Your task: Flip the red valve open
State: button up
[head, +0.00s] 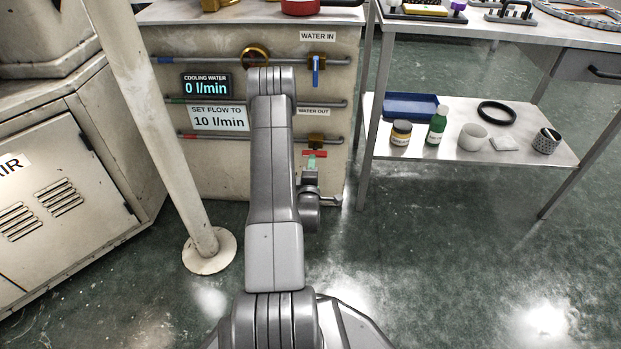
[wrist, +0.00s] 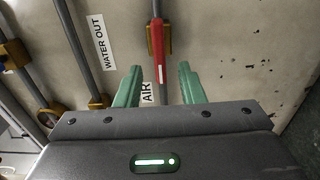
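The red valve (head: 316,154) sits on the lowest pipe of the panel, below the WATER OUT label. Its red lever (wrist: 158,52) lies along the pipe, over a brass body, in the wrist view. My gripper (wrist: 159,82) has two green fingertips spread apart. The lever's lower end points into the gap between them, and no finger visibly grips it. In the head view my gripper (head: 311,164) is just below the red valve, partly hidden by my arm. The cooling water display (head: 205,85) reads 0 l/min.
A blue valve lever (head: 316,71) hangs crosswise on the top pipe near a brass ring (head: 255,54). A sign (head: 219,118) says set flow to 10 l/min. A pole (head: 165,140) stands at left; a shelved table (head: 465,140) stands at right.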

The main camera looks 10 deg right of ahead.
aim_at(313, 153)
jog(key=p+v, duration=0.1)
jog(key=v, duration=0.6)
jog(key=shift+s, duration=0.3)
jog(key=shift+w+a, duration=0.1)
jog(key=b+x, duration=0.3)
jog(key=x, duration=1.1)
jog(key=shift+s, duration=0.25)
